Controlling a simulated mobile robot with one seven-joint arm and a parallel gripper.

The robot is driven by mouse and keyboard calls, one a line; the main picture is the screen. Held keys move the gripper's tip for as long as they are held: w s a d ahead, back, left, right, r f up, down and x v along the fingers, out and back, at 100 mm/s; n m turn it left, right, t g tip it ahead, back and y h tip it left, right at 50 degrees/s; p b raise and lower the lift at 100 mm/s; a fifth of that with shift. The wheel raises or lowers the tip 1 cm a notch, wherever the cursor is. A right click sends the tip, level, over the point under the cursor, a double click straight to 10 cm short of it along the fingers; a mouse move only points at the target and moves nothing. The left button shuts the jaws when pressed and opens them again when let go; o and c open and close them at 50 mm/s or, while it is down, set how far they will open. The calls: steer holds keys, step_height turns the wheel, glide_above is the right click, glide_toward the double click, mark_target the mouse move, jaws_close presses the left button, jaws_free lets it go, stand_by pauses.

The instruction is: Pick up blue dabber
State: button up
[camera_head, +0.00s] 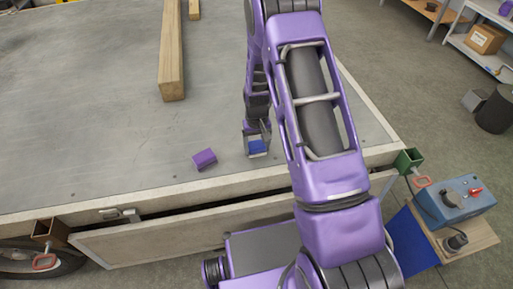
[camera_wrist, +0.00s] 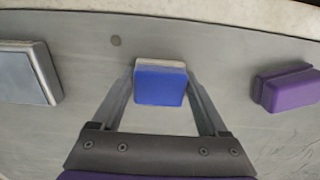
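The blue dabber (camera_head: 257,147) is a small blue block on the grey trailer deck near its front edge. In the wrist view the blue dabber (camera_wrist: 160,86) shows a blue face with a pale layer along its far side. My gripper (camera_head: 257,140) points down over it, with one finger on each side. In the wrist view my gripper's fingertips (camera_wrist: 160,72) sit very close to the dabber's left and right sides. The fingers are apart, and I cannot make out firm contact.
A purple block (camera_head: 205,159) lies to the left on the deck; it is at right in the wrist view (camera_wrist: 287,88). A grey block (camera_wrist: 28,72) is at left there. A wooden beam (camera_head: 171,60) lies farther back. The deck between is clear.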

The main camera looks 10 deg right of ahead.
mark_target(257, 145)
steer(key=c, duration=0.4)
steer(key=shift+r, duration=0.1)
steer(key=shift+c, duration=0.2)
step_height(257, 145, up, 10)
steer(key=shift+f+p, duration=0.1)
steer(key=shift+p, duration=0.3)
steer(key=o, duration=0.7)
steer(key=c, duration=0.5)
steer(key=shift+d, duration=0.1)
